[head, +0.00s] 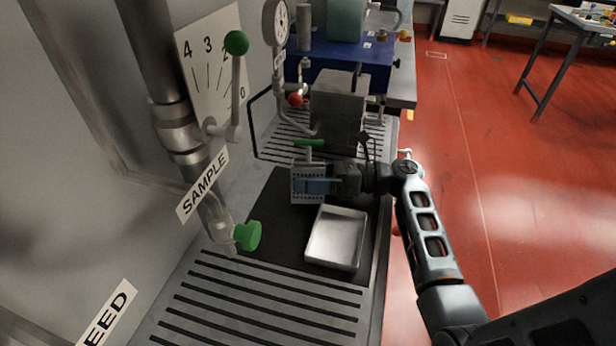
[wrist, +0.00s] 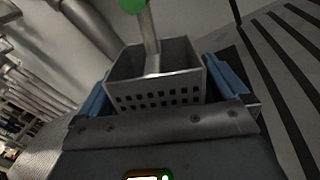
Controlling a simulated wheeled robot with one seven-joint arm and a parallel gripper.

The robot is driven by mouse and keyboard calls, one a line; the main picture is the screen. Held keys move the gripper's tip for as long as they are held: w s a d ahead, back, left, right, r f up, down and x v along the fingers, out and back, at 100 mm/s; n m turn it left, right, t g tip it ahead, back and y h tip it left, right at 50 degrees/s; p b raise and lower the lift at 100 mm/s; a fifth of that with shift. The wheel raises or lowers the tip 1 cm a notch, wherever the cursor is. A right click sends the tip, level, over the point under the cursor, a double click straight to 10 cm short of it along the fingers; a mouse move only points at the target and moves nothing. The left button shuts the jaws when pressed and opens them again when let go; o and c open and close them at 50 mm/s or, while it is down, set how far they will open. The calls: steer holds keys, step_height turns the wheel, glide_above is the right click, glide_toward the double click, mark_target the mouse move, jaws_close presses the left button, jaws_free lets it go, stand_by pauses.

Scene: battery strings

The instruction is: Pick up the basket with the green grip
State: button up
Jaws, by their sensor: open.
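The grey perforated basket (head: 297,190) stands on the dark mat, with a green grip (head: 310,142) on a post above it. In the wrist view the basket (wrist: 160,96) fills the middle, and its green grip (wrist: 133,5) is cut off by the top edge. My gripper (head: 316,186) comes in from the right at the basket's height. In the wrist view its two blue fingers are spread, one on each side of the basket. Contact between fingers and basket cannot be told. The head view shows one blue finger across the basket's side.
A shallow metal tray (head: 336,238) lies just in front of the basket on the dark mat (head: 283,228). A grey metal box (head: 338,112) stands behind. To the left are a panel with a green-knobbed lever (head: 236,43) and a green valve knob (head: 248,236). Slotted grating (head: 265,300) lies nearest.

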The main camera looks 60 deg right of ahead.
steer(key=shift+c, duration=0.3)
steer(key=c, duration=1.1)
